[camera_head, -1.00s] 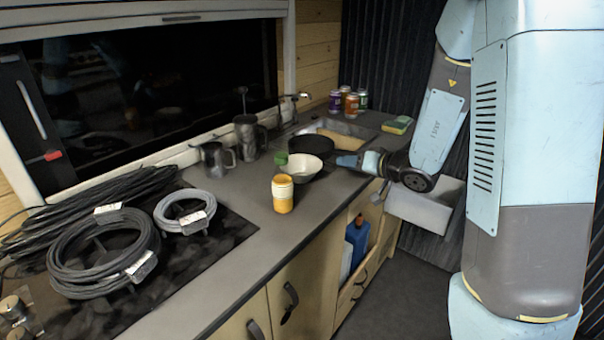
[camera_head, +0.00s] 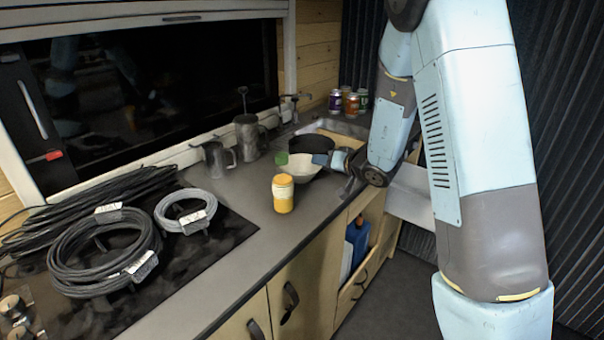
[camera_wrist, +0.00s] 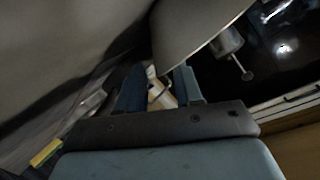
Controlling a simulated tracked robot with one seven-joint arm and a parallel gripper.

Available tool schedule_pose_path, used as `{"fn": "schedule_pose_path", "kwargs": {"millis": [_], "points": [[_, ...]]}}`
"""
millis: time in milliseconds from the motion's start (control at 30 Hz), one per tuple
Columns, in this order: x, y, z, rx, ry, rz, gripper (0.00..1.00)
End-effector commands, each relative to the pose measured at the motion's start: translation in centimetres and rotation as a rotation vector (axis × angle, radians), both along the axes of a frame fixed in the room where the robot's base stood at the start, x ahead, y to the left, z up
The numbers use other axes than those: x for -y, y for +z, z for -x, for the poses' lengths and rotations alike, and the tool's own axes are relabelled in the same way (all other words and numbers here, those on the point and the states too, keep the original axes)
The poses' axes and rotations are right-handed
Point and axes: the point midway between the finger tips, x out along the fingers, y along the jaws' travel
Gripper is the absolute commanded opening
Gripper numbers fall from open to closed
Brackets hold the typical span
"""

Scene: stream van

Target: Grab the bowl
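The white bowl (camera_head: 302,172) stands on the counter, in front of a dark pan (camera_head: 312,144) and next to a green item (camera_head: 282,158). My gripper (camera_head: 322,160) is at the bowl's right rim in the head view. In the wrist view the bowl (camera_wrist: 195,30) shows as a large pale curve at the top. My gripper (camera_wrist: 160,85) has its two fingers apart there, with the bowl's edge near the gap between the tips. I cannot tell whether a finger touches the bowl.
A yellow jar (camera_head: 283,194) stands just in front of the bowl. Grey metal mugs (camera_head: 218,159) stand to the left, and cans (camera_head: 351,105) stand at the back. Cable coils (camera_head: 104,254) cover the near left. The counter's front edge runs close to the bowl.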

Motion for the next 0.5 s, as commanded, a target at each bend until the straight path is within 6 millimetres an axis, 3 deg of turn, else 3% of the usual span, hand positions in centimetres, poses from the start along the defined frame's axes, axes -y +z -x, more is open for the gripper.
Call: {"fn": "schedule_pose_path", "kwargs": {"millis": [200,433,500], "points": [[-1.7,-0.9,-1.9,0.000,0.000,0.000,0.35],[-1.8,-1.0,-2.0,0.000,-0.001,0.001,0.35],[-1.8,-1.0,-2.0,0.000,-0.001,0.001,0.29]]}}
